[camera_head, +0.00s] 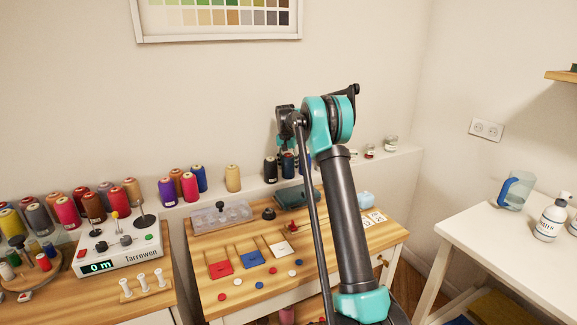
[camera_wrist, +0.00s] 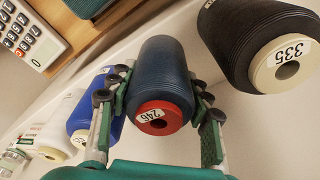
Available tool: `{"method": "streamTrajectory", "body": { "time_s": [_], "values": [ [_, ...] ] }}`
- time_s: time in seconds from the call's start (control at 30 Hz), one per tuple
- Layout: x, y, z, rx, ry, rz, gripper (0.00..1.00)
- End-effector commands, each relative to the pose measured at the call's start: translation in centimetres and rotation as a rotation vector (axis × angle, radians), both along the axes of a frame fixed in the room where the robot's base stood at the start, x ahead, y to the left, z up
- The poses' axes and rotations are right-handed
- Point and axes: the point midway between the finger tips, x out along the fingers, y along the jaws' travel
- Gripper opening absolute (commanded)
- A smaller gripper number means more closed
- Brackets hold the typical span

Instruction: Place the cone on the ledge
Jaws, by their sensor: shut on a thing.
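The dark blue thread cone (camera_wrist: 160,82) has a red end labelled 246 and sits between the two fingers of my gripper (camera_wrist: 158,98), which is shut on it. In the head view, the cone (camera_head: 289,166) is at the ledge (camera_head: 252,187) along the wall, between a black cone and a brighter blue one. It looks upright there. I cannot tell whether its base touches the ledge. My gripper (camera_head: 287,152) is partly hidden behind my arm in the head view.
A black cone labelled 335 (camera_wrist: 265,48) stands close on one side, and a bright blue cone (camera_wrist: 84,122) on the other. Several other cones line the ledge to the left. A wooden workbench (camera_head: 335,250) with a dark green item (camera_head: 292,198) lies in front of the ledge.

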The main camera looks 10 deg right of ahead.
Motion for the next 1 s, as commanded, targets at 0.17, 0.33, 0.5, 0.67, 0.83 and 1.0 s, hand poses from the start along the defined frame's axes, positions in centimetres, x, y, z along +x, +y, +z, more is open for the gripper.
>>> {"method": "streamTrajectory", "body": {
  "time_s": [0.17, 0.33, 0.5, 0.67, 0.83, 1.0],
  "values": [
    [0.0, 0.0, 0.0, 0.000, 0.000, 0.000, 0.15],
    [0.0, 0.0, -0.2, 0.000, 0.000, 0.000, 0.54],
    [0.0, 0.0, -0.2, 0.000, 0.000, 0.000, 0.70],
    [0.0, 0.0, -0.2, 0.000, 0.000, 0.000, 0.70],
    [0.0, 0.0, 0.2, 0.000, 0.000, 0.000, 0.70],
    [-0.3, 0.2, 2.4, 0.000, 0.000, 0.000, 0.70]
  ]
}}
